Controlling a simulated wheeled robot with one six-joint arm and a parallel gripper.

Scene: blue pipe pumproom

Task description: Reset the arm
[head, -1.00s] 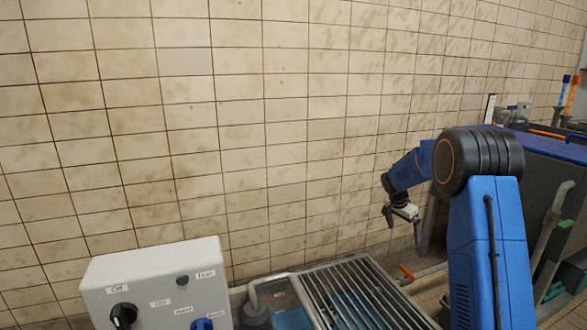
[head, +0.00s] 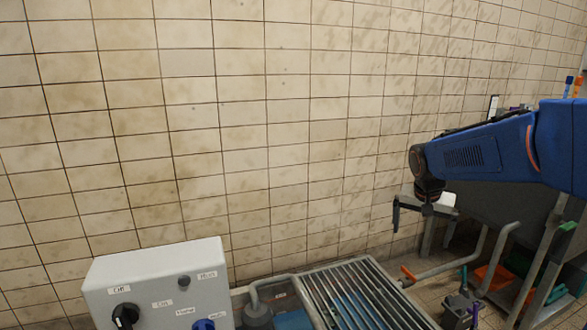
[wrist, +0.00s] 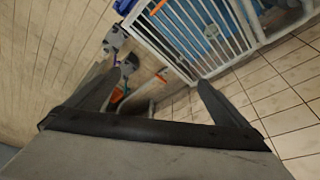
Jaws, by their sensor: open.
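My arm is blue and reaches in from the right edge of the head view. My gripper (head: 397,214) hangs at its left end, in front of the tiled wall and above the floor to the right of the grate. In the wrist view my gripper (wrist: 158,85) shows two dark fingers spread wide apart with nothing between them. It is open and empty.
A grey control box (head: 157,280) with black and blue knobs stands at the lower left. A metal grate (head: 350,297) lies right of it. Grey pipes (head: 500,250) and an orange-handled valve (head: 408,274) are at the lower right. The space before the tiled wall (head: 270,120) is clear.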

